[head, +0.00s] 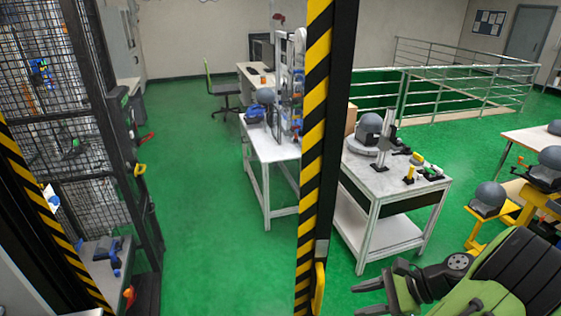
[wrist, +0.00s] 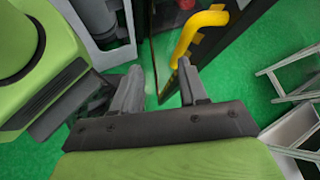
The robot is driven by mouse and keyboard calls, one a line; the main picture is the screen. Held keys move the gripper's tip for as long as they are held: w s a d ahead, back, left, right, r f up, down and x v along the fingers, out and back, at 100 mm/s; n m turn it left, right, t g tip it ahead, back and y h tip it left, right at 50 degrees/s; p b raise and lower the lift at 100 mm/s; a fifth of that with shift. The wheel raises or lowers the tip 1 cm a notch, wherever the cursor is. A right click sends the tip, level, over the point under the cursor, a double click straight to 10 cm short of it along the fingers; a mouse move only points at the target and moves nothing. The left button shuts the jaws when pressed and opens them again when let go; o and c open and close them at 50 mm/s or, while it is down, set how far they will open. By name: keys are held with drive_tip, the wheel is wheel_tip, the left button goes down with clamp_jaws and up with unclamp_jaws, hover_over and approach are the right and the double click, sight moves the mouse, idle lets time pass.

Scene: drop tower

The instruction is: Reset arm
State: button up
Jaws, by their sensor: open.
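My gripper (head: 368,297) is at the lower right of the head view, at the end of my green and black arm. Its dark fingers point left, a little right of the striped post. In the wrist view my gripper (wrist: 160,88) shows two grey fingers spread apart with nothing between them. Beyond the fingers is a yellow handle (wrist: 187,38) on a dark door edge. I see no contact between the fingers and the handle.
A black-and-yellow striped post (head: 314,130) stands upright left of my gripper. A mesh cage door (head: 100,130) is at the left. A white table (head: 385,190) with a grey headform stands behind the post. Green floor (head: 205,190) is clear between cage and tables.

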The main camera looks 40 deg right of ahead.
drive_tip(key=w+a+r+n+g+h, duration=0.2)
drive_tip(key=w+a+r+n+g, duration=0.1)
drive_tip(key=w+a+n, duration=0.3)
drive_tip(key=w+a+r+n+g+h, duration=0.1)
drive_tip(key=w+a+r+n+g, duration=0.25)
drive_tip(key=a+n, duration=0.35)
drive_tip(key=s+a+r+n+t+h, duration=0.2)
drive_tip(key=s+a+r+n, duration=0.15)
drive_tip(key=a+n, duration=0.3)
drive_tip(key=s+a+r+n+t+h, duration=0.1)
drive_tip(key=s+a+r+n+t, duration=0.1)
drive_tip(key=a+r+n, duration=0.35)
wheel_tip(320, 180, down, 7)
drive_tip(key=a+b, duration=0.1)
drive_tip(key=b, duration=0.3)
drive_tip(key=shift+w+a+r+b, duration=0.15)
drive_tip(key=shift+w+b, duration=0.1)
drive_tip(key=shift+b, duration=0.1)
